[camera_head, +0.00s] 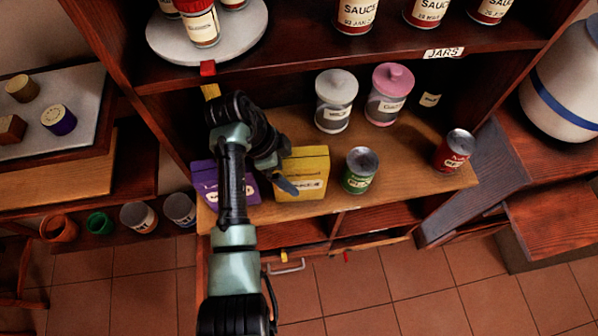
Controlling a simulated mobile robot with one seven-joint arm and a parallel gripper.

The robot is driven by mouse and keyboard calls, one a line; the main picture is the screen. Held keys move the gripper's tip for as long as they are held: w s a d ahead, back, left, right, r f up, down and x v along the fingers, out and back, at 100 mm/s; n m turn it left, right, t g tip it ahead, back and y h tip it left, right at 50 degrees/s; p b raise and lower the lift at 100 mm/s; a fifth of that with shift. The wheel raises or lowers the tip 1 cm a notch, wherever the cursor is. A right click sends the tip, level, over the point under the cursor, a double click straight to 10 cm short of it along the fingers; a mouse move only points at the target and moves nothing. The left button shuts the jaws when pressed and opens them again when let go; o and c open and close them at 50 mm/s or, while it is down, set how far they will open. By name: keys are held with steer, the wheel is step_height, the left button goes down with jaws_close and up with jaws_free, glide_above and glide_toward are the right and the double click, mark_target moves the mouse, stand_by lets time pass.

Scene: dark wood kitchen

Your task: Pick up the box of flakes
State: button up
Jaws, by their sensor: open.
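A yellow box (312,163) stands on the wooden shelf. Its front label is partly legible and seems to read "FLAKE". A purple box (205,181) stands to its left, partly hidden behind my arm. My gripper (277,174) is open at the left side of the yellow box. One dark bluish finger shows in front of the box's lower left part. The other finger is hard to make out. I cannot tell whether the gripper touches the box.
A green can (359,172) stands close right of the yellow box, and a red can (453,150) farther right. A white-lidded jar (335,101) and a pink-lidded jar (388,95) stand behind. The upper shelf (310,60) overhangs the back. Free shelf lies between the cans.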

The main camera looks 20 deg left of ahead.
steer(key=d, duration=0.1)
steer(key=w+d, duration=0.1)
steer(key=d+p, duration=0.1)
steer(key=shift+w+f, duration=0.2)
steer(key=shift+f, duration=0.35)
steer(key=shift+f, duration=0.15)
jaws_close()
